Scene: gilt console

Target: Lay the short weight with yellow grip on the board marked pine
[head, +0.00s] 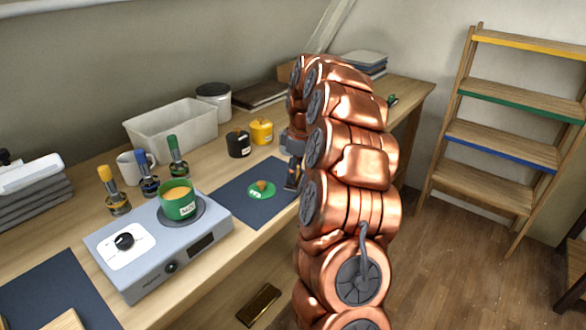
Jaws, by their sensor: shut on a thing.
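My gripper (292,176) is partly hidden behind my copper arm, pointing down over the right edge of a navy mat. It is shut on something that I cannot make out. A squat yellow piece (262,131) stands farther back beside a black one (239,143).
A pale bin (172,133) is at the wall. A shelf rack (500,125) stands right, across open floor.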

